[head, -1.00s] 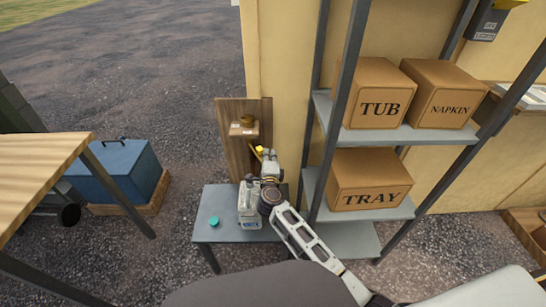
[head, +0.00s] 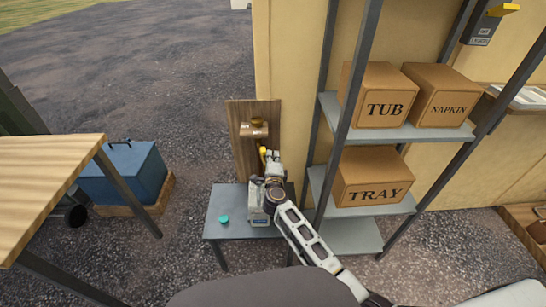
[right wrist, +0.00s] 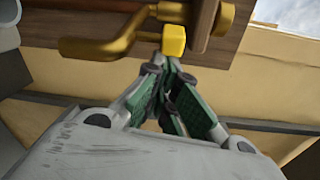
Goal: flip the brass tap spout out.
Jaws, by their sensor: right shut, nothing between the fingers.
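The brass tap (head: 255,130) is mounted on an upright wooden board (head: 243,160) beside the wall. In the right wrist view, its curved brass spout (right wrist: 95,47) runs to the left along the board. A yellow block (right wrist: 174,40) sits at the near end of a brass part. My right gripper (head: 268,157) is just below the tap in the head view. In the right wrist view its green-padded fingers (right wrist: 162,65) are shut and empty, with the tips close below the yellow block. I cannot tell whether they touch it. My left gripper is not in view.
Below the tap is a small grey table (head: 230,205) with a teal round item (head: 223,219) and a pale container (head: 257,215) partly behind my arm. A metal shelf (head: 345,172) with labelled boxes stands close on the right. A wooden table (head: 50,170) is at left.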

